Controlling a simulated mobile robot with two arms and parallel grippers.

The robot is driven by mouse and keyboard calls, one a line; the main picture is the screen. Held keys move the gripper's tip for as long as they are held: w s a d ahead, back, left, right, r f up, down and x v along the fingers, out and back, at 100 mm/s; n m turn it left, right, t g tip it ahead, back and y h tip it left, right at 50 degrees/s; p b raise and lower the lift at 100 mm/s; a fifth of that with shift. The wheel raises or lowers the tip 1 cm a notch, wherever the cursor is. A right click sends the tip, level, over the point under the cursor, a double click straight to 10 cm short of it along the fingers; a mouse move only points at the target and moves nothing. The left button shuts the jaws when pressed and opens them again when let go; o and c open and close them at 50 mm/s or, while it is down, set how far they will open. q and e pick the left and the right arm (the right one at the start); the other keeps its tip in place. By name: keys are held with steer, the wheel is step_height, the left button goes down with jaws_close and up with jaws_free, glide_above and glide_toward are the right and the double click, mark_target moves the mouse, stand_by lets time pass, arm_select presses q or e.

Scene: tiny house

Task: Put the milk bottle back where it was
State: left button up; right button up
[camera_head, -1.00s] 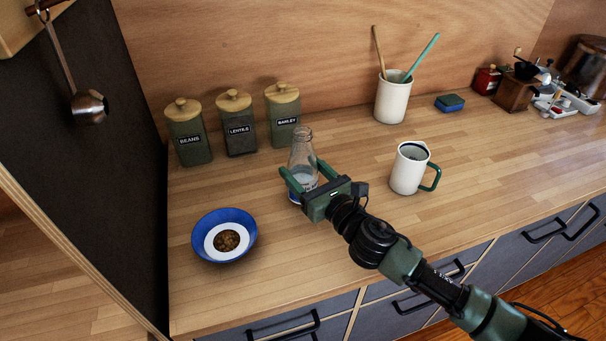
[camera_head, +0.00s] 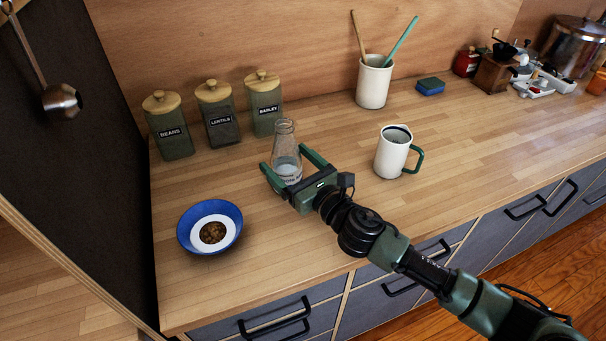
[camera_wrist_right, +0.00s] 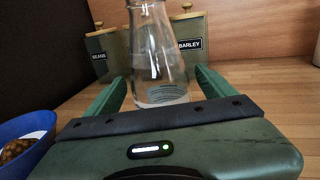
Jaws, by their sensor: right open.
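The clear glass milk bottle (camera_head: 286,152) stands upright on the wooden counter, in front of the barley canister. It has a little whitish content or print low down. My right gripper (camera_head: 289,163) is open, with one finger on each side of the bottle's lower part. In the right wrist view the bottle (camera_wrist_right: 158,60) stands between the two spread green fingers (camera_wrist_right: 157,92), with gaps visible beside it. The bottle's base is hidden behind the gripper body. My left gripper is not in view.
A blue bowl (camera_head: 185,236) with brown food stands at the left front. A white mug (camera_head: 392,153) with a green handle stands to the right. Canisters (camera_head: 220,127) line the back, with a utensil crock (camera_head: 373,85) and sponge (camera_head: 430,86) behind.

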steer(key=b+v, duration=0.1)
steer(key=v, duration=0.9)
steer(key=shift+f, duration=0.2)
steer(key=shift+s+d+r+b, duration=0.15)
steer(key=shift+s+d+b, duration=0.2)
steer(key=shift+s, duration=0.25)
